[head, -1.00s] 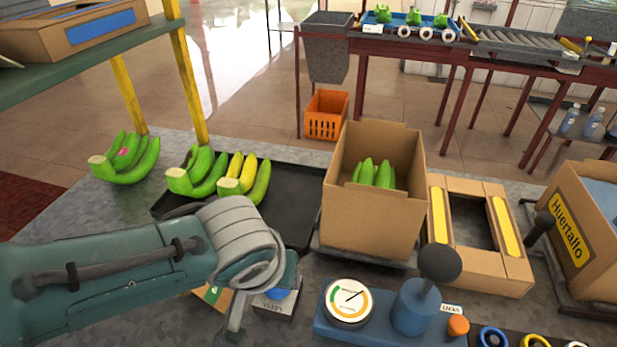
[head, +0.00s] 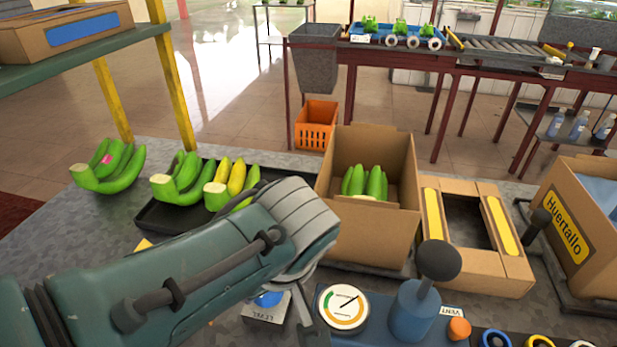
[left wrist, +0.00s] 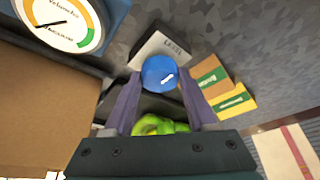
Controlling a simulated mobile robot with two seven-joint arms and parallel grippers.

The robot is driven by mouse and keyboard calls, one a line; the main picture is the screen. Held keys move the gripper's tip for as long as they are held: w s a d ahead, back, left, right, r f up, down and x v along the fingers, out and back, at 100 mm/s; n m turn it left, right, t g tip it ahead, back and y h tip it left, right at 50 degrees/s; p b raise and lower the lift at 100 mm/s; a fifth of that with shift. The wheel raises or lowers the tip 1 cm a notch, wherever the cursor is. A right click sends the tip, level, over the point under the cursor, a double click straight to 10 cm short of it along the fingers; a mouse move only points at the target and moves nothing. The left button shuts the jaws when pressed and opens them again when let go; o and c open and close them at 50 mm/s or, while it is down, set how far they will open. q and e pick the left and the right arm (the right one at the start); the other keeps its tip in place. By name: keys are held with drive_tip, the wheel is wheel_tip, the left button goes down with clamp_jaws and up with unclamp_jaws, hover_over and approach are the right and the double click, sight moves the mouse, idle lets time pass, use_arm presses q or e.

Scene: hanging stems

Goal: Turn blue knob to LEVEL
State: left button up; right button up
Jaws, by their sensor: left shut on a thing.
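The blue knob (head: 268,298) sits on a small grey block (head: 262,317) labelled LEVEL, left of a round dial, partly hidden under my left arm. In the left wrist view, the blue knob (left wrist: 159,73) has a small white mark on its face, toward the lower right. My left gripper (left wrist: 160,80) is shut on the knob, with a purple-grey finger on each side. In the head view, my left wrist covers most of the gripper. My right gripper is not in view.
A dial (head: 343,307) and a dark ball-topped lever (head: 438,260) stand close right of the knob. An open carton (head: 372,225) with green bananas stands behind. A black tray (head: 150,216) holds banana bunches. An orange crate (head: 316,126) is on the floor.

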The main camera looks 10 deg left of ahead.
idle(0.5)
use_arm(q)
drive_tip(key=o, duration=1.4)
drive_tip(key=shift+c, duration=0.2)
drive_tip(key=p+v, duration=0.4)
drive_tip(key=v, duration=0.6)
